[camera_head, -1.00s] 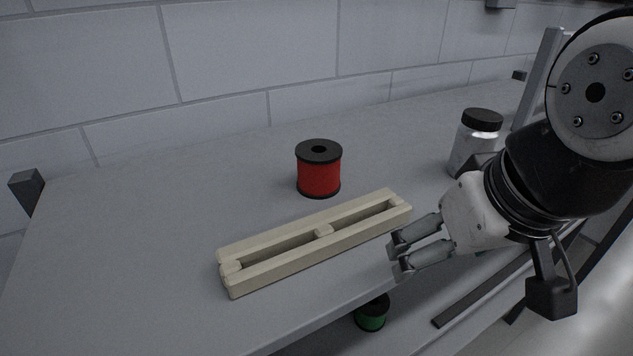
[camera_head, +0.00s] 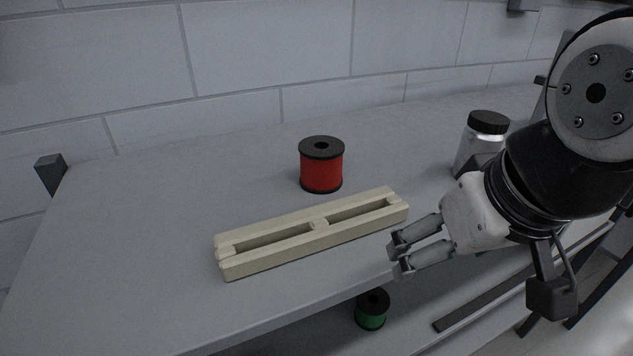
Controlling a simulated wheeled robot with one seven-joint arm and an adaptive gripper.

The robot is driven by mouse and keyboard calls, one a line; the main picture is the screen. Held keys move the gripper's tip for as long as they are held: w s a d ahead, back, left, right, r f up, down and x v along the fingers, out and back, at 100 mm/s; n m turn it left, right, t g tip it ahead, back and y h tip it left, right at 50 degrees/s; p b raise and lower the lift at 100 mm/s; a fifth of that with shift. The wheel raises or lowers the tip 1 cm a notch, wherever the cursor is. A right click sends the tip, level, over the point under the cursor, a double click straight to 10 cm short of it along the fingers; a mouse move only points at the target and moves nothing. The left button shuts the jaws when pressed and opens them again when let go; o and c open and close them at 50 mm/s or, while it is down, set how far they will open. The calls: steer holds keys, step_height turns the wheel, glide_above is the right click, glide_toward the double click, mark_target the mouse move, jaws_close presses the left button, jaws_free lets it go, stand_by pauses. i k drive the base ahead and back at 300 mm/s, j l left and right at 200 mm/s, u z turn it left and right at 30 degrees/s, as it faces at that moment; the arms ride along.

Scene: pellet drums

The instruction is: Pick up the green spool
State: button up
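The green spool (camera_head: 371,310) has black flanges and stands on a lower level, below the front edge of the grey tabletop, at the bottom middle of the head view. My gripper (camera_head: 399,258) is near the tabletop's front edge, above and a little right of the green spool and apart from it. Its two fingers point left with a small gap between them, and nothing shows between them.
A red spool (camera_head: 321,166) stands on the grey tabletop (camera_head: 130,230). A beige slotted block (camera_head: 290,257) lies in front of it, left of my gripper. A jar with a black lid (camera_head: 474,147) stands at the right, partly behind my arm. The tabletop's left side is clear.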

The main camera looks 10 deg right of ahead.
mark_target(373, 306)
steer(key=k+j+z, duration=0.1)
steer(key=k, duration=1.15)
